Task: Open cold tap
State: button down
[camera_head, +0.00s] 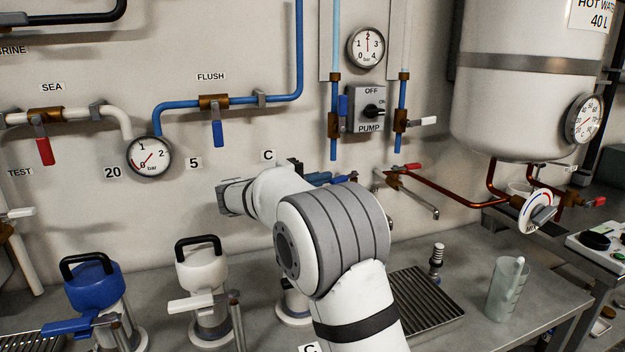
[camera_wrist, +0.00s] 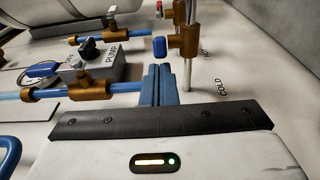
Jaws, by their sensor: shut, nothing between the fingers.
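The cold tap shows in the wrist view as a brass valve (camera_wrist: 188,38) with a short blue handle (camera_wrist: 160,47) on its left, near the sideways COLD label (camera_wrist: 221,88). My gripper (camera_wrist: 158,69) has its blue fingers pressed together with nothing between them. In the wrist view the fingertips lie just below the blue handle, with a small gap in the picture; I cannot tell whether they touch in depth.
A red-handled tap (camera_head: 411,167) on the copper pipe sits right of my arm. The pump switch box (camera_head: 367,108) and blue-pipe valves are above.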

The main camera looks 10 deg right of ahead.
dwell(0.3)
jog(key=shift+s+d+b, duration=0.25)
jog(key=shift+s+b, duration=0.2)
jog(key=shift+s, duration=0.15)
jog(key=shift+s+d+b, duration=0.25)
jog(key=shift+s+b, duration=0.15)
jog(key=shift+s, duration=0.15)
jog(key=shift+a, duration=0.1)
